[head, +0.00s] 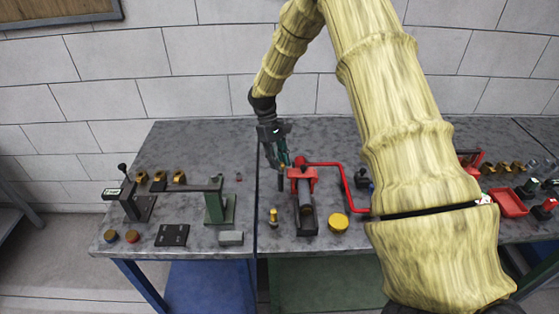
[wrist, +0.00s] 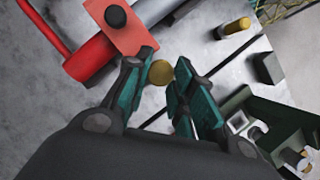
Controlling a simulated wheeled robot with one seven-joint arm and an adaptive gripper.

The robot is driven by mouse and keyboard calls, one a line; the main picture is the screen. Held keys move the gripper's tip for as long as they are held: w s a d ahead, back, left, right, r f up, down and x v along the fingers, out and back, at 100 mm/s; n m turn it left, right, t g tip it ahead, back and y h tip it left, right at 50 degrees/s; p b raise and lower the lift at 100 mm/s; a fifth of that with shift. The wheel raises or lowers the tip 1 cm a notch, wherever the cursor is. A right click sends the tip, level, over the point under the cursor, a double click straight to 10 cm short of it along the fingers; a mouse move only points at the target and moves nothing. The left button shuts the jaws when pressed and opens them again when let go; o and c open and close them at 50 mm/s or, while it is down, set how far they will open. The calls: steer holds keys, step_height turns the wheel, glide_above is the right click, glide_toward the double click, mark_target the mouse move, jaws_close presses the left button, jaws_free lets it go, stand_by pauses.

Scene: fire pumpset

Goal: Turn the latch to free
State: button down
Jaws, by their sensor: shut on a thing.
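My gripper (head: 285,166) reaches down beside the red bracket (head: 302,174) on the middle workbench. In the wrist view my gripper (wrist: 164,64) has its teal fingers on either side of a round brass knob (wrist: 161,74) and is shut on it. A dark upright post (head: 281,183) shows just below the fingers in the head view. The red bracket (wrist: 122,25) with a black round top is close to the left finger in the wrist view. I cannot make out which way the latch is turned; the fingers partly hide it.
A red crank handle (head: 347,185) extends right from the bracket, and a grey cylinder (head: 305,196) lies in front. A yellow round cap (head: 338,222) and a small brass-topped piece (head: 273,217) stand nearby. A green stand (head: 219,205) is to the left.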

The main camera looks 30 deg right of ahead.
steer(key=shift+n+h, duration=0.3)
steer(key=shift+n, duration=0.4)
steer(key=c, duration=1.2)
jaws_free()
steer(key=shift+s, duration=0.15)
steer(key=shift+o, duration=0.2)
steer(key=shift+w+a+r, duration=0.1)
steer(key=shift+w+r, duration=0.1)
steer(key=d+v, duration=0.1)
steer(key=v, duration=1)
steer(key=shift+a+r, duration=0.3)
steer(key=shift+a, duration=0.2)
steer(key=shift+s, duration=0.1)
